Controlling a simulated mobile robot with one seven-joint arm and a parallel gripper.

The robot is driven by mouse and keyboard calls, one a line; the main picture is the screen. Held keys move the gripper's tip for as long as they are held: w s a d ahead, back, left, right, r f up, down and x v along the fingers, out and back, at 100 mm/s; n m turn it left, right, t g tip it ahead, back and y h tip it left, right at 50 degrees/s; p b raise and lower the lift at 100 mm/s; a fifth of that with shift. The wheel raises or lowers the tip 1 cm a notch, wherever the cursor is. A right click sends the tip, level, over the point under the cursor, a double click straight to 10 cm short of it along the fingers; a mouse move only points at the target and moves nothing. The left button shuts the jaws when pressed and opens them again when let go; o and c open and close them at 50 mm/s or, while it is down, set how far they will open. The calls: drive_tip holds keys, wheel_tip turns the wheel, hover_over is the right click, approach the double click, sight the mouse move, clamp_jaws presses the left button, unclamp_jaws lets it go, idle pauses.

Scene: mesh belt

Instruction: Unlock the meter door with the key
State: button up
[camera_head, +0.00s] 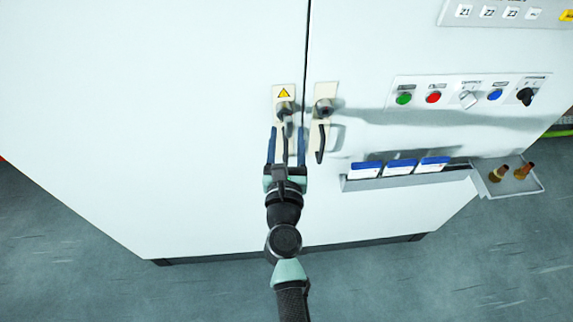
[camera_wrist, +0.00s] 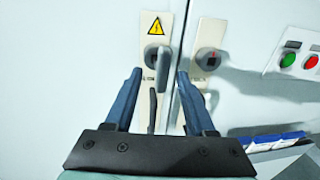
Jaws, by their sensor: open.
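A white cabinet has two doors, left (camera_head: 180,100) and right (camera_head: 370,40), meeting at a dark seam. The left lock plate (camera_head: 284,95) bears a yellow warning triangle. A grey knob-like piece (camera_wrist: 155,52) sits in its lock, with a grey part (camera_wrist: 163,72) hanging below; I cannot tell whether this is the key. The right lock plate (camera_head: 325,90) has a dark round lock (camera_head: 324,106) and a dark handle (camera_head: 320,143). My gripper (camera_head: 286,130) is open, its blue fingers either side of the left door's handle (camera_wrist: 152,110), below the left lock. I see nothing held.
The left door's face is clear. Grey floor (camera_head: 480,270) lies in front.

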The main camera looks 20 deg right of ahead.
drive_tip(key=b+v, duration=0.1)
drive_tip(key=v, duration=0.9)
drive_tip(key=shift+s+b, duration=0.35)
drive_tip(key=w+a+r+n+t+y+b, duration=0.1)
drive_tip(key=a+r+n+t+y+b, duration=0.2)
drive_tip(key=r+n, duration=0.65)
drive_tip(key=w+a+r+n+t+y, duration=0.2)
drive_tip(key=a+r+n+t+y, duration=0.15)
drive_tip(key=a+r+n, duration=0.4)
drive_tip(key=w+a+r+n+t+y+b, duration=0.15)
drive_tip(key=r+n+y, duration=0.25)
drive_tip(key=r+n, duration=0.65)
drive_tip(key=s+r+n+t+h+b, duration=0.1)
drive_tip(key=s+r+n+b, duration=0.1)
drive_tip(key=s+r+n, duration=0.2)
drive_tip(key=s+r+n+t+h+b, duration=0.2)
drive_tip(key=s+r+n, duration=0.3)
drive_tip(key=r+n, duration=0.4)
wheel_tip(320, 180, up, 3)
drive_tip(key=shift+a+f, duration=0.1)
drive_tip(key=shift+a, duration=0.1)
drive_tip(key=shift+c, duration=0.2)
